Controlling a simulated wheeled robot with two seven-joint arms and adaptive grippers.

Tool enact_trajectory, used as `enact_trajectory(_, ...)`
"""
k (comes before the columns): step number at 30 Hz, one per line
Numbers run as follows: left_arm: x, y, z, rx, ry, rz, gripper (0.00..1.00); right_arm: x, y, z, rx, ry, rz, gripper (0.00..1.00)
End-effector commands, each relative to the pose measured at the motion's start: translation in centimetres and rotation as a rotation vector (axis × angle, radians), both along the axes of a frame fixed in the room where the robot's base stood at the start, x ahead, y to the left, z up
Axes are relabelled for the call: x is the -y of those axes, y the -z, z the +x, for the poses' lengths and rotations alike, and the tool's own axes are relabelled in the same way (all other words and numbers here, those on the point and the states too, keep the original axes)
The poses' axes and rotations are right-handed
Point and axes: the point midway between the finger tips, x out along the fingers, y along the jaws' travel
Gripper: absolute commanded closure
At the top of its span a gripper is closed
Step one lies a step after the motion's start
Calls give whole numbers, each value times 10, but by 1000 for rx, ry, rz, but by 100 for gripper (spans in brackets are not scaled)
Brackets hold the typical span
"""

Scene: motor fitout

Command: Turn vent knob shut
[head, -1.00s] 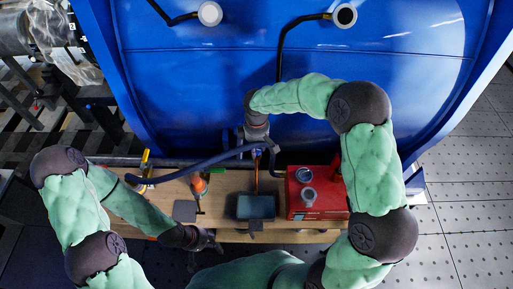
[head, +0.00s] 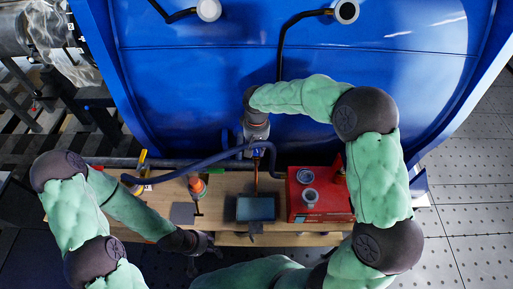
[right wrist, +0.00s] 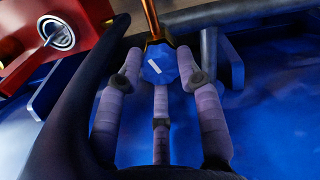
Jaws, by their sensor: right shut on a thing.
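The vent knob (right wrist: 160,65) is blue and faceted with a white mark line on its face. In the right wrist view it sits at the end of a copper pipe (right wrist: 151,20). My right gripper (right wrist: 160,78) has its fingers around the knob, shut on it. In the head view my right gripper (head: 257,143) reaches down to the knob from above, and the knob is mostly hidden there. My left gripper (head: 208,246) is low at the bench's front edge, away from the knob. Its fingers are too small and dark to read.
A dark tray (head: 255,209) lies below the pipe. A blue hose (head: 185,168) crosses left. An orange-capped bottle (head: 197,187) stands left. The blue tank (head: 200,80) rises behind.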

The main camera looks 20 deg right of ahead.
Motion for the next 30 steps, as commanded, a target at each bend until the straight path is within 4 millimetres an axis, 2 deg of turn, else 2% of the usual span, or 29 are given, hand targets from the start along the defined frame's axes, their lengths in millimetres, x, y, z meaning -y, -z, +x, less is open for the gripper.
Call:
enact_trajectory(12, 0, 8, 0, 0, 0, 0, 60, 0, 0, 0, 1, 257, 0, 96)
enact_trajectory(30, 0, 9, 0, 0, 0, 0, 60, 0, 0, 0, 1, 326, 0, 96)
